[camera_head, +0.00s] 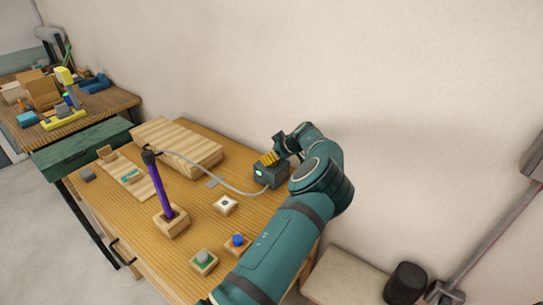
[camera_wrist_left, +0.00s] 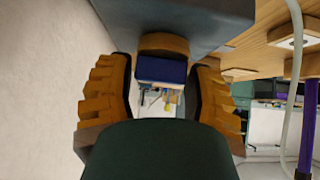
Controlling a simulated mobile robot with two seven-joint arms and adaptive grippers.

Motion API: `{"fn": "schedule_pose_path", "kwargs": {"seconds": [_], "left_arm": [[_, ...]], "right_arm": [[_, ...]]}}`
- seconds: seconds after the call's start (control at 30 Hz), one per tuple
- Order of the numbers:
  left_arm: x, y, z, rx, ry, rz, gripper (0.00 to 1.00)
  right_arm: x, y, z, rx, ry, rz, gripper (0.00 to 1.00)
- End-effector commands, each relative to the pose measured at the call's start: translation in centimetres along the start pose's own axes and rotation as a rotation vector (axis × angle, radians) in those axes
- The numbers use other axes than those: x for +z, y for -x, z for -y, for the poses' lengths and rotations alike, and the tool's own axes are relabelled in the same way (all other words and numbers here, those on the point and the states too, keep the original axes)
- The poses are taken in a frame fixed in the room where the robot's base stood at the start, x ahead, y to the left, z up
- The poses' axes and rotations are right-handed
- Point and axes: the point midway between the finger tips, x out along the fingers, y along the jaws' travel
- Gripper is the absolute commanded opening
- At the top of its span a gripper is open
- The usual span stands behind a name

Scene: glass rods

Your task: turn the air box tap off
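The air box (camera_head: 270,177) is a small dark grey box near the back edge of the wooden workbench, with a lit green spot on its front. It fills the top of the left wrist view (camera_wrist_left: 190,12). A tap with a round brown base and a dark blue handle (camera_wrist_left: 161,70) sticks out from it; it is hidden in the head view. My left gripper (camera_head: 268,159) is at the box's far side. Its orange ribbed fingers (camera_wrist_left: 163,80) stand open on both sides of the blue handle, with narrow gaps. My right gripper is not in view.
A grey hose (camera_head: 235,188) runs from the box across a wooden board (camera_head: 178,145). A purple rod (camera_head: 159,188) stands in a wooden block. The wall is close behind the box.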

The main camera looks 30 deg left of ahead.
Motion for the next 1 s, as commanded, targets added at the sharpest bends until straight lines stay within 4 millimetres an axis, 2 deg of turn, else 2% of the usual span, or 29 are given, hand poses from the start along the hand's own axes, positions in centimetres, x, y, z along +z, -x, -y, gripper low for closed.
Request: {"fn": "schedule_pose_path", "kwargs": {"seconds": [0.03, 0.1, 0.57, 1.0], "left_arm": [[0.0, 0.0, 0.0, 0.000, 0.000, 0.000, 0.31], [0.0, 0.0, 0.0, 0.000, 0.000, 0.000, 0.11], [0.1, -0.1, 0.1, 0.063, -0.062, 0.001, 0.11], [0.1, -0.2, 0.1, 0.328, -0.321, 0.003, 0.11]], "right_arm": [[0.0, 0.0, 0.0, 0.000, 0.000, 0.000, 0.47], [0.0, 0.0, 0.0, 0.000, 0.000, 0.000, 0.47], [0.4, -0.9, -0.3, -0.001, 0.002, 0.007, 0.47], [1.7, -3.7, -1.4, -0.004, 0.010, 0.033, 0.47]]}}
